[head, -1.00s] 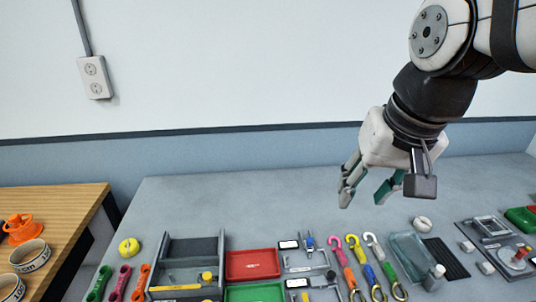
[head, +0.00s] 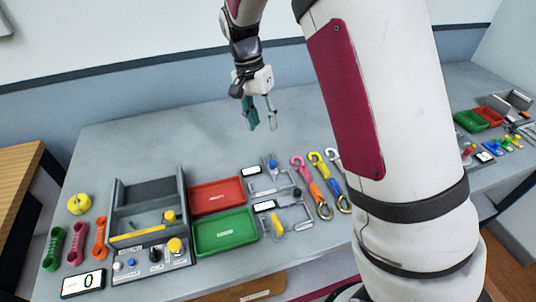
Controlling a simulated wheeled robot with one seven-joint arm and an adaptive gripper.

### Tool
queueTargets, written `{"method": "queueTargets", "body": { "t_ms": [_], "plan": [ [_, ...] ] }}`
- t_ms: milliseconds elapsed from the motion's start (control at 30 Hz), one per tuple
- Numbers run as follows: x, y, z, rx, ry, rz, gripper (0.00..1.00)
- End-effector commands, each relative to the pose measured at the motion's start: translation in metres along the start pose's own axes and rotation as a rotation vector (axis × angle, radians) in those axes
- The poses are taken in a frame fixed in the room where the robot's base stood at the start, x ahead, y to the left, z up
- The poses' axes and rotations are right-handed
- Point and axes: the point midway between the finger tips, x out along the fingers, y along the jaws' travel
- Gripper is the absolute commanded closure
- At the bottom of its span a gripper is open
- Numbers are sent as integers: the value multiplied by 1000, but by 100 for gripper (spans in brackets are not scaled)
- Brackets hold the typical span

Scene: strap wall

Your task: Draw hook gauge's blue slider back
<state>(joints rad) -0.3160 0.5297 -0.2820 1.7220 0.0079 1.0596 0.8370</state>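The hook gauge (head: 264,185) lies on the grey table, right of the red tray. It is a small grey frame with a blue slider (head: 272,163) standing up at its top. A small dark-and-white display (head: 252,171) sits at its left. My gripper (head: 261,120) points down above the rear part of the table, farther back than the blue slider and apart from it. Its two fingers are spread with nothing between them. Whether a hook sits on the gauge is too small to tell.
A second grey frame with a yellow part (head: 277,228) lies just in front. Red (head: 218,195) and green (head: 224,232) trays are at left, and coloured hooks (head: 318,172) at right. My large arm link covers the table's right middle. The table's rear is clear.

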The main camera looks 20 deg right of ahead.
Motion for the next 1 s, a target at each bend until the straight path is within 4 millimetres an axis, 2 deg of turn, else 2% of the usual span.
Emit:
{"method": "queueTargets", "body": {
  "t_ms": [167,267,700,900,1000],
  "plan": [
    [13,-1,0,6,-2,8,61],
    [28,0,0,6,-3,10,61],
    [111,0,0,5,-4,9,61],
    [134,0,0,4,-2,7,61],
    [138,0,0,4,-1,6,61]
  ]
}}
